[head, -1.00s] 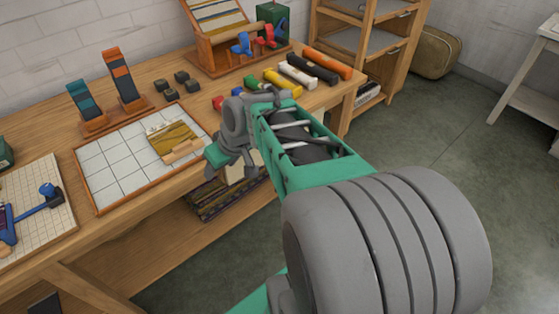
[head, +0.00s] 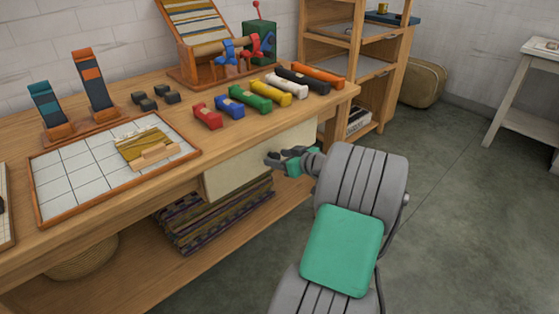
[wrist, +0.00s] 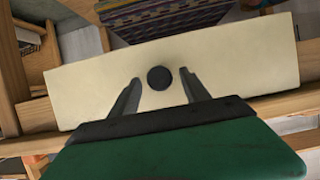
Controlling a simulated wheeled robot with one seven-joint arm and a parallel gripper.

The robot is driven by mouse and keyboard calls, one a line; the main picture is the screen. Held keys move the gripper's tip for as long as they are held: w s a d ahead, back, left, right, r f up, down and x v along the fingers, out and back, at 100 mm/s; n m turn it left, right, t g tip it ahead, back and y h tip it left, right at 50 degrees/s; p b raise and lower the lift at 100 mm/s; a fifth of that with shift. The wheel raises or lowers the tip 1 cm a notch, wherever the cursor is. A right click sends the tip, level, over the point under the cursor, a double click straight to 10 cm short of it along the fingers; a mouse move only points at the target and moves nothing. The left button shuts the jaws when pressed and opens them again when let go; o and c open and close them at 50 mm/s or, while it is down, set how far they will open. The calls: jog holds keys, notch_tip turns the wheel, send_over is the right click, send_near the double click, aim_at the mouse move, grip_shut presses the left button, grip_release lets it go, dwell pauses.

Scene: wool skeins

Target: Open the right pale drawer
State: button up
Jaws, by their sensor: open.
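The pale drawer (head: 225,175) sits under the bench top on the right. Its cream front (wrist: 235,70) fills much of the wrist view, with a round dark knob (wrist: 160,77) at its middle. My gripper (wrist: 160,90) is open, with one finger on each side of the knob in that view. I cannot tell whether the fingers touch it. In the head view my gripper (head: 275,161) is in front of the drawer, and the knob is hidden there. The drawer looks shut, though my gripper covers part of its front.
Several coloured skeins (head: 250,97) lie along the bench top above the drawer. A folded striped textile stack (head: 215,215) is on the shelf below. A wooden shelf unit (head: 360,75) stands at the right end.

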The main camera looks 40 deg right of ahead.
jog(key=shift+w, duration=0.15)
grip_shut()
dwell(0.5)
dwell(0.8)
